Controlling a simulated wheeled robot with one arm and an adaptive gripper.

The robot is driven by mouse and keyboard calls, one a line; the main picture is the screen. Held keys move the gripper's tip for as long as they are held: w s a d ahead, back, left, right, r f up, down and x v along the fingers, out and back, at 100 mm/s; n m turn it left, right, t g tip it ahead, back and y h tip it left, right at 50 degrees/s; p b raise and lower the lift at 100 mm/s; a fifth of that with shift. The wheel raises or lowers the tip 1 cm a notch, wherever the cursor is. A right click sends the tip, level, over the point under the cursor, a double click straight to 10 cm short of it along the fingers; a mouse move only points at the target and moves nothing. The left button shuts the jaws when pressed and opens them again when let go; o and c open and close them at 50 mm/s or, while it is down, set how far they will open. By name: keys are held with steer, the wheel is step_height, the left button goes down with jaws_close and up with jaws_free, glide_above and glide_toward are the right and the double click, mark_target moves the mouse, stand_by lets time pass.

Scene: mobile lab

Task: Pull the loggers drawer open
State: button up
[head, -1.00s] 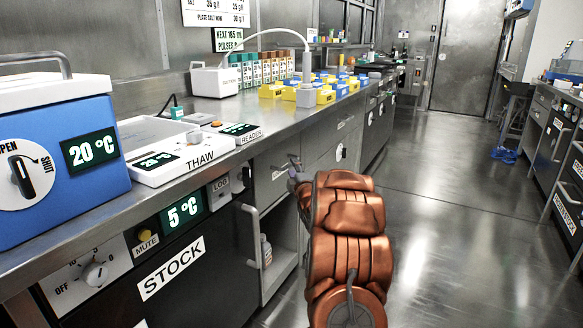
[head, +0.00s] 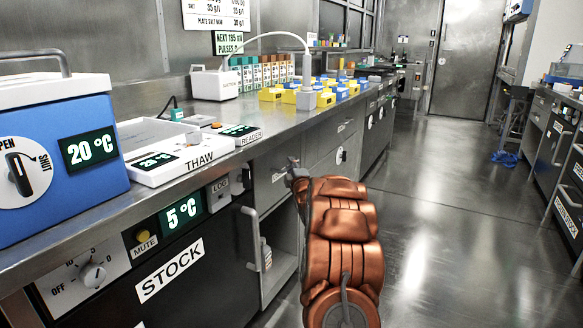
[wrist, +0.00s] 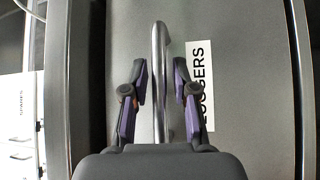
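The loggers drawer (wrist: 240,90) fills most of the wrist view as a grey front with a white LOGGERS label (wrist: 199,85), partly covered by a finger. Its metal bar handle (wrist: 160,35) runs between the two fingers of my gripper (wrist: 160,85). The fingers are open, one on each side of the bar, with a visible gap to each side. In the head view the drawer front (head: 267,182) sits under the counter and looks flush with the cabinet. My gripper (head: 296,174) is at its front, mostly hidden by my arm.
The counter edge (head: 220,163) runs above, carrying the THAW unit (head: 170,155) and blue box (head: 60,160). The floor (head: 440,240) to the right is clear.

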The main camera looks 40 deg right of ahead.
jaws_close()
stand_by(0.4)
